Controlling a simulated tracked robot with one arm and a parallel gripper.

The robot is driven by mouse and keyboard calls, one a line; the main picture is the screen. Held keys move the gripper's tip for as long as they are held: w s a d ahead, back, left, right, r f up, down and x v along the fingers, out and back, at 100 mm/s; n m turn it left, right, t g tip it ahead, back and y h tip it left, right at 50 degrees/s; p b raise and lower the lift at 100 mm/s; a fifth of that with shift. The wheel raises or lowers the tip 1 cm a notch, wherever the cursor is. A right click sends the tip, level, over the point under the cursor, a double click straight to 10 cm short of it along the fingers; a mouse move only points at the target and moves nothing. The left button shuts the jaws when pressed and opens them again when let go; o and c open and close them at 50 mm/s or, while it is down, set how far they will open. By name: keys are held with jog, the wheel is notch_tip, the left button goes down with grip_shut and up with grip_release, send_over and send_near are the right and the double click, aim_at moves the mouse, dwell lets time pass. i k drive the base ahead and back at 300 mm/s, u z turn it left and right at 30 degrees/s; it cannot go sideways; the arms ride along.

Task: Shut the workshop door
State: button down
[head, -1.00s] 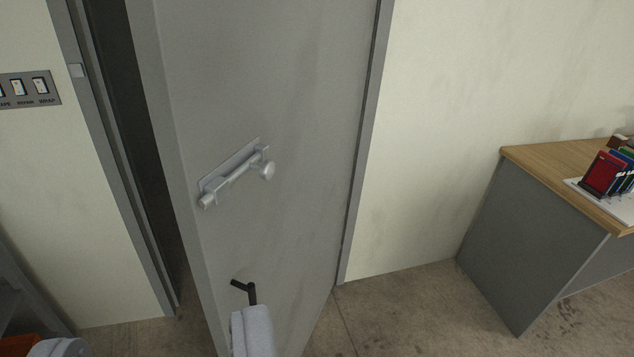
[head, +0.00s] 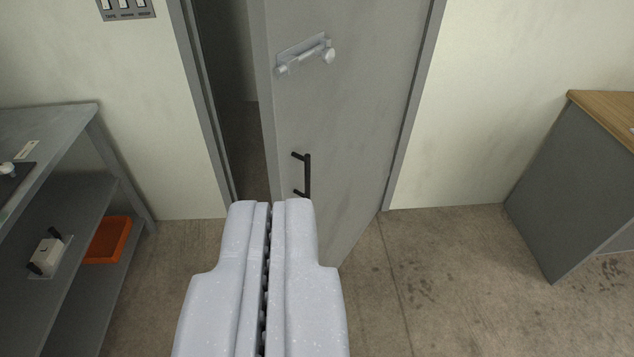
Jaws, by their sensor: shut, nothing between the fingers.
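The grey workshop door (head: 345,120) stands partly open in its frame, swung toward me. A dark gap (head: 240,110) shows between its left edge and the left jamb (head: 200,110). A black pull handle (head: 307,176) is on the door's near face, with a metal slide bolt (head: 305,56) above it. My gripper (head: 270,204) is shut and empty. In the picture its tips are just below and left of the handle, over the lower left part of the door. I cannot tell whether they touch the door. My gripper hides the door's lower left edge.
A grey shelf bench (head: 95,125) stands at left, with an orange bin (head: 108,240) on its lower shelf. A switch panel (head: 126,8) is on the wall. A desk (head: 560,170) stands at right. The concrete floor (head: 440,270) between is clear.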

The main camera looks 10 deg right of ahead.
aim_at(331, 132)
jog(key=z, duration=0.25)
jog(key=i, duration=1.1)
jog(key=z, duration=0.3)
